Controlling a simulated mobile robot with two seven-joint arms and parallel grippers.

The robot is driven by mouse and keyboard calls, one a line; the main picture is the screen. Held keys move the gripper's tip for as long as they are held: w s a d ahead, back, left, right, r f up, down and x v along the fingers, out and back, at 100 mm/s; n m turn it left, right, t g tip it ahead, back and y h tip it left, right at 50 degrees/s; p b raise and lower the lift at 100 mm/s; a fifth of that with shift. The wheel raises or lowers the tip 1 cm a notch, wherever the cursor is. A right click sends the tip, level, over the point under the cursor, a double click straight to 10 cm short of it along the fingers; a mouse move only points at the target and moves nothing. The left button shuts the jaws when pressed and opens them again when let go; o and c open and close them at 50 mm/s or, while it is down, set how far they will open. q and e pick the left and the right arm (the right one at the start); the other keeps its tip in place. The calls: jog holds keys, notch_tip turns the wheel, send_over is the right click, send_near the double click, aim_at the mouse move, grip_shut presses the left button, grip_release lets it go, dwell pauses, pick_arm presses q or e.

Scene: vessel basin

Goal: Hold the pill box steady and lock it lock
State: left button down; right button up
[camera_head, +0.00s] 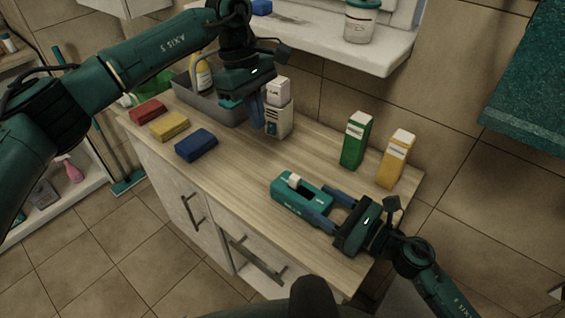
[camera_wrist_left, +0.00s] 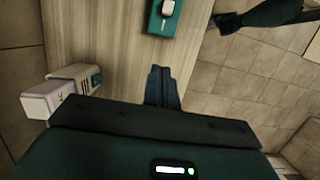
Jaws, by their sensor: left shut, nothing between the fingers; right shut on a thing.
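The teal pill box (camera_head: 287,199) lies on the wooden counter (camera_head: 235,180), with a white knob-like part (camera_head: 294,181) on top, which I take for the lock. My right gripper (camera_head: 316,204) is shut on the box's right end, one finger along each side. My left gripper (camera_head: 257,122) is shut and empty, up and left of the box, in front of a white bottle. In the left wrist view the left fingertips (camera_wrist_left: 162,72) point toward the pill box (camera_wrist_left: 164,24), clearly apart from it. Whether the lock is closed is too small to tell.
A white and grey bottle (camera_head: 281,120) stands just behind my left fingers. Green (camera_head: 355,143) and yellow (camera_head: 395,160) cartons stand at the back right. Red, yellow and blue (camera_head: 196,145) blocks lie at the left by a grey basin (camera_head: 205,105). The counter left of the pill box is clear.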

aim_at(295, 181)
pick_arm(q)
jog(key=x, duration=1)
jog(key=s+d, duration=0.1)
jog(key=d, duration=0.1)
jog(key=shift+s+d, duration=0.3)
jog(key=shift+s, duration=0.1)
jog(key=shift+s+d, duration=0.25)
jog(key=shift+d, duration=0.05)
jog(key=shift+d, duration=0.1)
jog(key=s+d, duration=0.2)
jog(key=d, duration=0.1)
jog(key=shift+s+d, duration=0.2)
jog(key=shift+d, duration=0.05)
